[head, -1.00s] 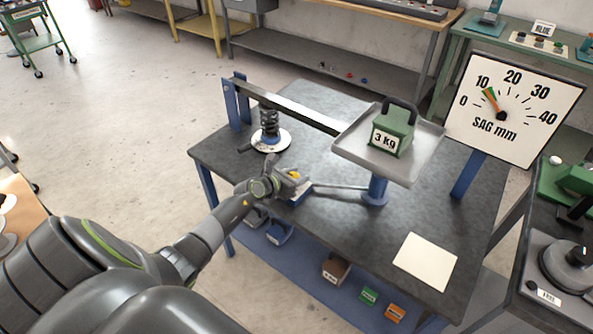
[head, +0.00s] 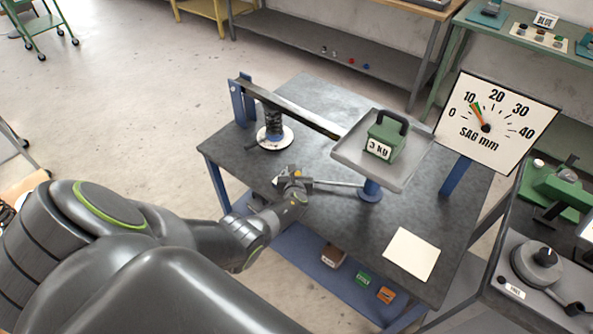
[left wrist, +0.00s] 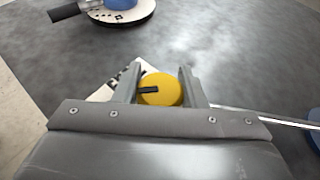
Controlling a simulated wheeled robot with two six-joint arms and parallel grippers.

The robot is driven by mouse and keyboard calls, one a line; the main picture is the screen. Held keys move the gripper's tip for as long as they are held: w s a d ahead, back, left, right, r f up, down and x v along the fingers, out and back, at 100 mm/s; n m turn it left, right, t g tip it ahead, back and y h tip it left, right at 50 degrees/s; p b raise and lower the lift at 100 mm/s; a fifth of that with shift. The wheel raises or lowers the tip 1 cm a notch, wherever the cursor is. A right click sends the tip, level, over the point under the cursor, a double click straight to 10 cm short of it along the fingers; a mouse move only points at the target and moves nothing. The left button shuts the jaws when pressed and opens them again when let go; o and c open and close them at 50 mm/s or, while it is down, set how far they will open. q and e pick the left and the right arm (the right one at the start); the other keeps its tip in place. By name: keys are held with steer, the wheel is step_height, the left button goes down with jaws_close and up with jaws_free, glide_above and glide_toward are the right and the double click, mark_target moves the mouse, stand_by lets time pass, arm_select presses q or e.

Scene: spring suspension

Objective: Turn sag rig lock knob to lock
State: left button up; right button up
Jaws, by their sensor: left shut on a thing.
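The yellow lock knob (left wrist: 160,90) has a black pointer mark and sits between the fingers of my left gripper (left wrist: 158,88) in the left wrist view. My left gripper is shut on it. In the head view my left gripper (head: 293,178) is at the table's front left, and the knob is mostly hidden by it. A white label plate (left wrist: 118,84) with dark lettering lies under the knob, partly covered by a finger. A thin rod runs from beside the knob toward the blue post (head: 371,190). My right gripper is not in view.
The sag rig's beam (head: 290,108) runs above the table from a blue bracket to a tray (head: 350,152) with a green 3 kg weight (head: 385,137). A black spring (head: 272,122) stands on a white disc. A dial (head: 497,120) stands right. A blank card (head: 411,254) lies front right.

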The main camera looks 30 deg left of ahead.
arm_select(q)
steer(key=shift+w+n+g+y+b, duration=0.1)
steer(key=shift+n+g+y+b, duration=0.45)
steer(key=shift+n+y, duration=0.45)
steer(key=shift+a+f+n+g+y+b, duration=0.1)
steer(key=shift+n+g+y+b, duration=0.65)
steer(key=shift+n+g, duration=0.15)
steer(key=n+g+b, duration=0.1)
steer(key=n+g+y+b, duration=0.2)
steer(key=b, duration=0.1)
steer(key=shift+s+a+n+g, duration=0.15)
steer(key=shift+s+n+g, duration=0.1)
steer(key=shift+n+g, duration=0.1)
steer(key=shift+s+r+n+g+y+b, duration=0.15)
steer(key=shift+r+n+g+y+b, duration=0.1)
steer(key=shift+n+g+b, duration=0.35)
steer(key=o, duration=1)
steer(key=shift+f, duration=0.1)
